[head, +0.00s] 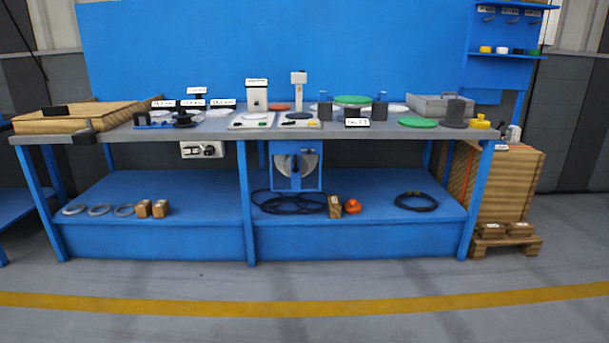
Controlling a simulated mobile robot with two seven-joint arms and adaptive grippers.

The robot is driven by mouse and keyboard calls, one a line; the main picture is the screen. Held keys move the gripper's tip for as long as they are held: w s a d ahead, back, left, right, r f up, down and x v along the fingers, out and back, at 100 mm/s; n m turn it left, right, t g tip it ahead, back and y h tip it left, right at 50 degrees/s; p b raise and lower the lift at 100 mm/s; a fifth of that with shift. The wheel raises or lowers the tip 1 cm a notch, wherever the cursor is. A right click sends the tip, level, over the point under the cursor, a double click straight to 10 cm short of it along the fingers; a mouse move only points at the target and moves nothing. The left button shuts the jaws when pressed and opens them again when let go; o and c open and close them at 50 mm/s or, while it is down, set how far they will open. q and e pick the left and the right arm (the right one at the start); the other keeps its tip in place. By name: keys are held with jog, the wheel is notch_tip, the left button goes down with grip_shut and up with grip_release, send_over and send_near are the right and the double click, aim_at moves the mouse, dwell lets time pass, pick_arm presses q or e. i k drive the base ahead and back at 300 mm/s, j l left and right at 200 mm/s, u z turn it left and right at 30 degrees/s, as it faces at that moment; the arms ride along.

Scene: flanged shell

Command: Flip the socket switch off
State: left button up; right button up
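A white socket box (202,150) hangs under the front edge of the workbench (215,134), left of the middle leg. It has a dark round part and a small knob-like part on its face. It is too small to tell which part is the switch or how it is set. Neither of my grippers is in view.
The blue lower shelf (190,190) holds grey rings (99,209), wooden blocks (159,208) and dark coils (415,201). A wooden crate (508,185) stands at the right end. The floor (330,272) in front of the bench is clear, with a yellow line across it.

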aim_at(189, 150)
jog(key=i+j+u, duration=0.7)
jog(key=i+l, duration=0.45)
jog(key=i, duration=0.15)
jog(key=i+l, duration=0.45)
jog(key=i+u, duration=0.15)
jog(key=u, duration=1)
